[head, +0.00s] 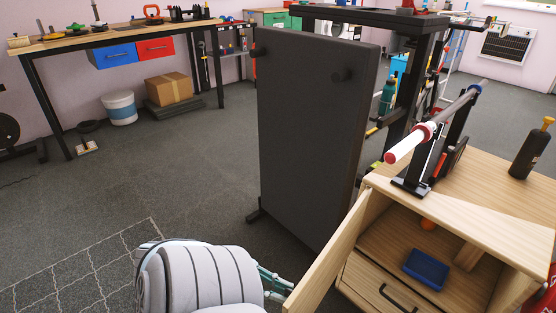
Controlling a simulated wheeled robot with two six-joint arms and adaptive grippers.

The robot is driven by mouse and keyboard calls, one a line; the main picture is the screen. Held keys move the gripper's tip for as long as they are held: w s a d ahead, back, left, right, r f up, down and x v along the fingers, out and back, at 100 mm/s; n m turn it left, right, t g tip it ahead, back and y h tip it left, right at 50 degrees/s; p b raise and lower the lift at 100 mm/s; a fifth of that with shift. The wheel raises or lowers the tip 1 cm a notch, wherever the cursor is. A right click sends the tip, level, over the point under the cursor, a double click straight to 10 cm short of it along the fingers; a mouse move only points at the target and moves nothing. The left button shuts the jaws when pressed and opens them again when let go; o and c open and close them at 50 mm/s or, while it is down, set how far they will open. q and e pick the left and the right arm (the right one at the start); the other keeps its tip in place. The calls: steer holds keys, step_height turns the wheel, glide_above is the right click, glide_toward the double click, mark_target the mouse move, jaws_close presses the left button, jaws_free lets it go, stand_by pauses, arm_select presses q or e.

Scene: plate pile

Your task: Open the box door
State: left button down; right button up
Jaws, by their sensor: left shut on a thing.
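The box is a light wooden cabinet (478,222) at the right in the head view. Its door (331,262) stands open, swung out to the left of the compartment, and its edge faces me. My left gripper (284,284) comes in from the bottom left, with pale green fingers at the door's free edge. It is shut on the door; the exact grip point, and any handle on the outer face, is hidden. The inside of the compartment shows. My right gripper is not in view.
Inside the compartment are a blue tray (427,268), an orange ball (428,224) and a wooden block (467,255). A drawer (383,291) lies below. A bar stand (412,183) and a dark bottle (531,151) stand on top. A tall dark panel (310,130) rises behind the door.

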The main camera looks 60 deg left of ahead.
arm_select(q)
steer(key=shift+w+a+r, duration=0.15)
steer(key=shift+w+a, duration=0.15)
steer(key=shift+w, duration=0.2)
steer(key=c, duration=1.7)
jaws_free()
steer(key=shift+w, duration=0.25)
steer(key=shift+s+f, duration=0.2)
steer(key=shift+s, duration=0.1)
glide_toward(307, 273)
steer(key=w+d+f, duration=0.1)
steer(key=w+d, duration=0.2)
steer(key=shift+w+d, duration=0.1)
steer(key=shift+d, duration=0.1)
steer(key=shift+w+a+f, duration=0.1)
steer(key=shift+a, duration=0.05)
